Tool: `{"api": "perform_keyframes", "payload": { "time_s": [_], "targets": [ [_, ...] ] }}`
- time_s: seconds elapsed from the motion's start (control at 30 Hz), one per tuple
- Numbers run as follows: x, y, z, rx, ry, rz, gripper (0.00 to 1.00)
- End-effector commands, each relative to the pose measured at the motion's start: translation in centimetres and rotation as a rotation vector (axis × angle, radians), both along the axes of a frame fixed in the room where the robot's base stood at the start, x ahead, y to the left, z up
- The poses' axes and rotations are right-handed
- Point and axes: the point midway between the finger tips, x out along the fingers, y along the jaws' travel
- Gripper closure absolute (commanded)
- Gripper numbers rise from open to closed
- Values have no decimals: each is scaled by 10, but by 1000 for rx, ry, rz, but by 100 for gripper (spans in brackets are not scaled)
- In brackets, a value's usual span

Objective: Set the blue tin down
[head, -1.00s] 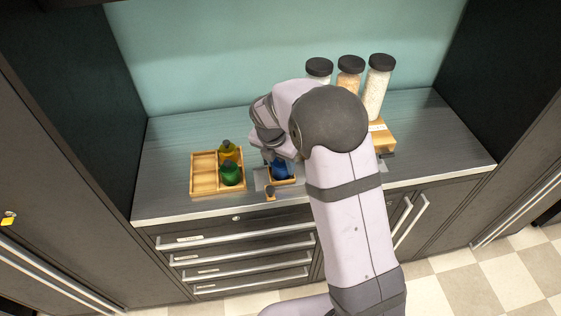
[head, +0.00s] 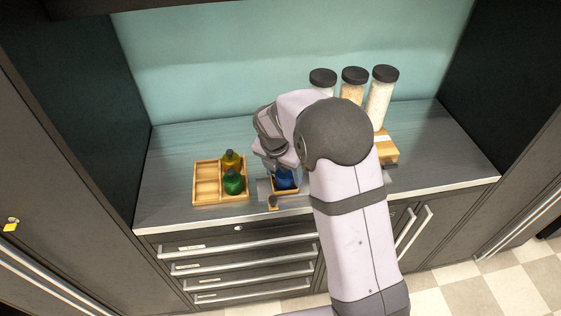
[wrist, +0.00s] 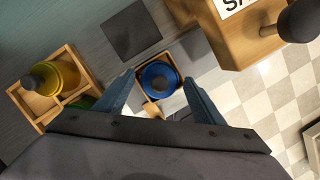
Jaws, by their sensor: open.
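The blue tin (head: 284,181) sits in a small wooden box on the counter; from above in the wrist view, its round blue top (wrist: 160,71) shows a dark centre. My gripper (wrist: 159,80) is open over it, with one finger on each side. In the wrist view a gap shows between each finger and the tin. The small wooden box (head: 297,187) surrounds the tin's lower part. In the head view my arm hides the fingertips.
Left of the tin, a divided wooden tray (head: 206,198) holds a yellow bottle (head: 231,159) and a green bottle (head: 233,184). On the right, several tall jars (head: 380,98) stand by a wooden stand (head: 389,151). A dark square (wrist: 132,30) lies on the counter (head: 175,145).

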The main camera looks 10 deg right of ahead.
Motion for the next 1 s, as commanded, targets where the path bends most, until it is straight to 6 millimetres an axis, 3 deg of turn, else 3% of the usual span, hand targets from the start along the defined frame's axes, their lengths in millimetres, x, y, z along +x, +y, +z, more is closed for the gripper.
{"api": "perform_keyframes", "payload": {
  "time_s": [0.6, 1.0],
  "targets": [
    [-19, 17, 93, 1, -5, 2, 37],
    [-25, 19, 111, 3, -1, -6, 37]
  ]
}}
